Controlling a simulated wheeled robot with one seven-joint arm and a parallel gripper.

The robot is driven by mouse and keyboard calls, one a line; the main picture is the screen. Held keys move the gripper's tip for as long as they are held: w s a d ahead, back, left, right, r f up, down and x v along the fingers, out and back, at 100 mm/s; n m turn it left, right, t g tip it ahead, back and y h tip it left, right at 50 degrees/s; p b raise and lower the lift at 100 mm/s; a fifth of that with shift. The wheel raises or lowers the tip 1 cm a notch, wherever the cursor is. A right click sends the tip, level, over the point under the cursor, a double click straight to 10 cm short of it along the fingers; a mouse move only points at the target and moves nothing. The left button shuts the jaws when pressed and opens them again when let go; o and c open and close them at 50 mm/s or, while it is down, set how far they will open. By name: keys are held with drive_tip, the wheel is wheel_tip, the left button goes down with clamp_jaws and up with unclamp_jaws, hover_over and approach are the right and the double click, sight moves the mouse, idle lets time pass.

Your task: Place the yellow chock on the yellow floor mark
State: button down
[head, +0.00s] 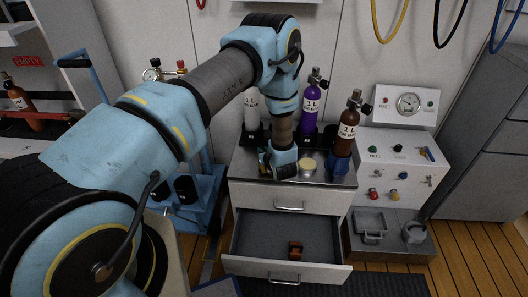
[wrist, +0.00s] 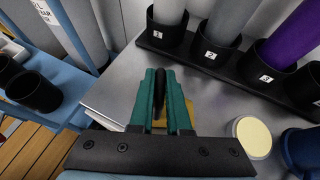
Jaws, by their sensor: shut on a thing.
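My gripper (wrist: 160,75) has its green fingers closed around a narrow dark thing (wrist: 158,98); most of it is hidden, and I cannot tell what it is. In the head view my gripper (head: 264,160) is low over the left part of the metal cabinet top (head: 335,180), mostly hidden by my wrist.
The cabinet's drawer (head: 265,235) is open with a small orange-brown thing (head: 295,250) inside. A pale yellow disc (head: 308,165), a purple bottle (head: 311,105) and a brown bottle (head: 347,130) stand on top. A blue cart (head: 205,190) is left; a gauge panel (head: 405,103) is right.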

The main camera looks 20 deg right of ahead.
drive_tip(key=shift+f, duration=0.3)
drive_tip(key=shift+f, duration=0.15)
drive_tip(key=c, duration=0.9)
unclamp_jaws()
drive_tip(key=shift+r, duration=0.25)
drive_tip(key=b+v, duration=0.1)
drive_tip(key=v, duration=1.1)
drive_tip(key=shift+a+f, duration=0.1)
